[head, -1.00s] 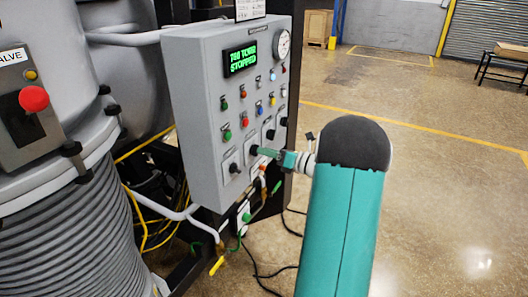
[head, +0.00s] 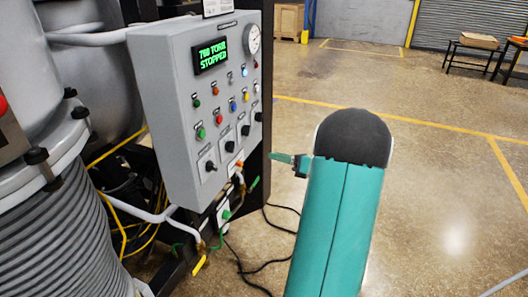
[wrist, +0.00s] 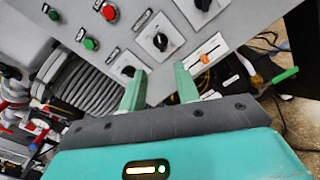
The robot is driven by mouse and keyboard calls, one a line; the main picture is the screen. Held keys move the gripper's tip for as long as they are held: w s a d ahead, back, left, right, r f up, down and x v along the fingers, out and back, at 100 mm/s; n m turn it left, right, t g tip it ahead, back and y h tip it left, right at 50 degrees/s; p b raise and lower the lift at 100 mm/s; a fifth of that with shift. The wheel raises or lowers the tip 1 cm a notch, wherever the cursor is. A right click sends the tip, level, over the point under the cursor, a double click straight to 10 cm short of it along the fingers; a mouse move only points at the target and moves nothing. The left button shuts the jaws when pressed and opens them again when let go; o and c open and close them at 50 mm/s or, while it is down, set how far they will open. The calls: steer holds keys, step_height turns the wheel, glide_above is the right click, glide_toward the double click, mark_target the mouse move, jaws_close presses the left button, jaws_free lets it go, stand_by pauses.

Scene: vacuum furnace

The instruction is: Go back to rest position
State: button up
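My gripper (head: 290,160) shows in the head view as a small teal finger to the left of my arm's dark rounded joint. It is to the right of the grey control panel (head: 165,150), apart from it. In the wrist view the two teal fingers of my gripper (wrist: 160,90) stand well apart with nothing between them. The panel's display (head: 210,56) reads 760 TORR STOPPED in green. Black rotary knobs (head: 211,166) sit along the panel's lower rows; one knob also shows in the wrist view (wrist: 160,42).
A ribbed grey cylinder (head: 65,225) stands at the left. Black cables (head: 262,262) lie on the floor. Open floor with yellow lines lies to the right; tables (head: 475,45) stand far back.

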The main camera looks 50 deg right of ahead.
steer(key=w+a+r+n+g+y, duration=0.15)
steer(key=a+n+g, duration=0.45)
steer(key=a, duration=0.7)
steer(key=w+a+r+n+g+y, duration=0.15)
steer(key=a+n+g, duration=0.25)
steer(key=a+n, duration=0.7)
steer(key=s+a+r+n+g+h, duration=0.1)
steer(key=s+a+r+n+h, duration=0.1)
steer(key=s+a+n+h, duration=0.7)
steer(key=s+a+n, duration=0.5)
steer(key=a+n, duration=0.3)
steer(key=n, duration=0.4)
steer(key=shift+a+r, duration=0.25)
steer(key=shift+a, duration=0.1)
steer(key=shift+s, duration=0.1)
stand_by(3.1)
